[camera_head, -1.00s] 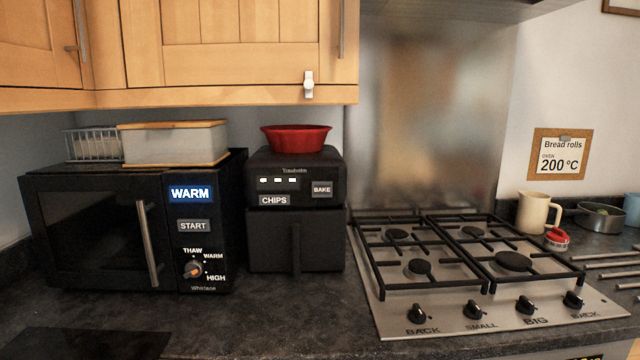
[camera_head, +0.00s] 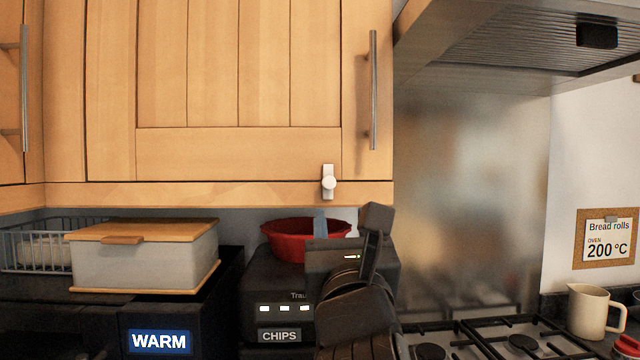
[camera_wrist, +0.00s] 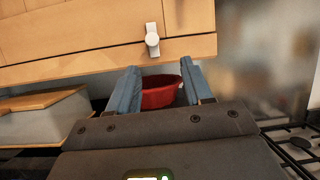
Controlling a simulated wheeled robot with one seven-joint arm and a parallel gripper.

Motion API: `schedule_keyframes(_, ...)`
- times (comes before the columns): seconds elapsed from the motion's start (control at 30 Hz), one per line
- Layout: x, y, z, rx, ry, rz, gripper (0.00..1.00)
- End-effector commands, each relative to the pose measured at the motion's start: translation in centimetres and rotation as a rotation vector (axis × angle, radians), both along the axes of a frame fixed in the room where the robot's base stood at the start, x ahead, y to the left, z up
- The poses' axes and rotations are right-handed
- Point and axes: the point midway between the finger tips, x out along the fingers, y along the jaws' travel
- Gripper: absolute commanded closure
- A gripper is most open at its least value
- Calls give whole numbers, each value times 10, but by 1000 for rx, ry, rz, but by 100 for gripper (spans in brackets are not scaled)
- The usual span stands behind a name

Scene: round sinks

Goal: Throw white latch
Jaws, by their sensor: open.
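The white latch (camera_head: 328,182) is mounted at the bottom right of the wooden cabinet door, across the door's lower edge and the rail below. Its plate stands upright with a round knob on it. The latch also shows in the wrist view (camera_wrist: 152,40), above and beyond my fingertips. My gripper (camera_wrist: 160,76) is open and empty, its two blue fingers spread apart. In the head view my gripper (camera_head: 320,222) is below the latch, in front of the red bowl, and my wrist hides part of it. It does not appear to touch the latch.
The red bowl (camera_head: 290,238) sits on the black air fryer (camera_head: 270,290). A bread box (camera_head: 145,258) and wire basket stand to the left. The cabinet door has a vertical metal handle (camera_head: 373,90). An extractor hood (camera_head: 530,40) and a hob (camera_head: 490,340) are on the right.

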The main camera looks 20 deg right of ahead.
Motion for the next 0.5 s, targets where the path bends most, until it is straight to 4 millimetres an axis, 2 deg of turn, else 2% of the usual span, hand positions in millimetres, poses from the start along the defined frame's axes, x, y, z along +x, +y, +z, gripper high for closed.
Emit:
schedule_keyframes(0.03, 3, 4, 8, 20, -9, 21, 50)
schedule_keyframes(0.23, 14, 4, 18, 41, -15, 43, 50)
schedule_keyframes(0.5, 50, -9, 35, 40, -14, 40, 50)
